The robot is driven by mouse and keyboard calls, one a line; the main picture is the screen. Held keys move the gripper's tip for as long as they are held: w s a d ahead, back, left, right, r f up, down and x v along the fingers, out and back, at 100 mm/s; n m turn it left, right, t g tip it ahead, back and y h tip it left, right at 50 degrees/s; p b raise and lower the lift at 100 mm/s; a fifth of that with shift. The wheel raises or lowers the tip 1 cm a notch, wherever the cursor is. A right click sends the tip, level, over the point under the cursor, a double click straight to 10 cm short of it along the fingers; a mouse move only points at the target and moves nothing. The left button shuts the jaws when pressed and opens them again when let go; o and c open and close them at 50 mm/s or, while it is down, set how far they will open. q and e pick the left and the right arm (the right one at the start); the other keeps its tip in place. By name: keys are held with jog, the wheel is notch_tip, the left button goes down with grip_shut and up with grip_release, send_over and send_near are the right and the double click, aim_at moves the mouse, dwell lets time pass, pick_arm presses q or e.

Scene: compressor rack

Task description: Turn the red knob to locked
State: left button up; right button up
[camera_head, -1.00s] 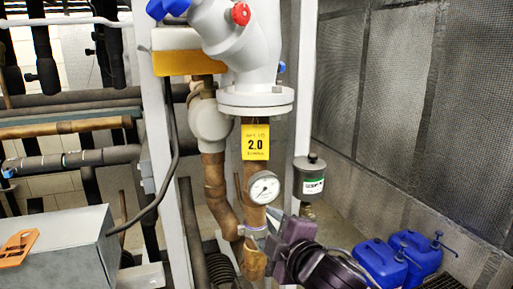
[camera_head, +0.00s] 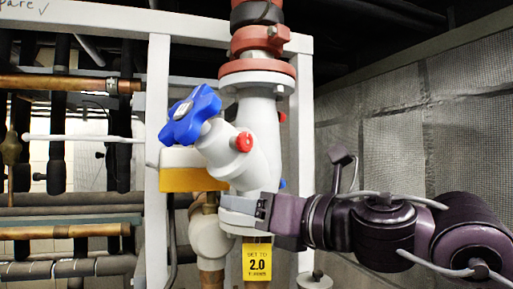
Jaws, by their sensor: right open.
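The small red knob (camera_head: 243,142) sticks out from the front of the grey valve body (camera_head: 262,130), in the upper middle of the head view. A large blue handwheel (camera_head: 190,115) sits on the valve's angled neck to its left. My right gripper (camera_head: 262,208) comes in from the right, below the red knob and apart from it. It is open, with its tips in front of the valve's lower flange (camera_head: 235,212); whether they touch it I cannot tell. My left gripper is out of view.
A yellow block (camera_head: 190,180) is left of the valve. A yellow 2.0 tag (camera_head: 257,262) hangs below the flange. White frame posts (camera_head: 157,120) flank the pipework. Grey mesh panels (camera_head: 420,140) stand at the right. Space in front of the red knob looks clear.

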aim_at(248, 142)
jog(key=s+d+r+n, duration=0.45)
jog(key=d+r, duration=0.25)
jog(key=r, duration=0.3)
jog(key=shift+h, duration=0.3)
jog(key=p+x, duration=0.3)
jog(key=x, duration=0.4)
jog(key=shift+r, duration=0.1)
jog(key=shift+w+a+t+p, duration=0.3)
jog(key=shift+w+a+p, duration=0.1)
jog(key=shift+a, duration=0.1)
jog(key=c, duration=1)
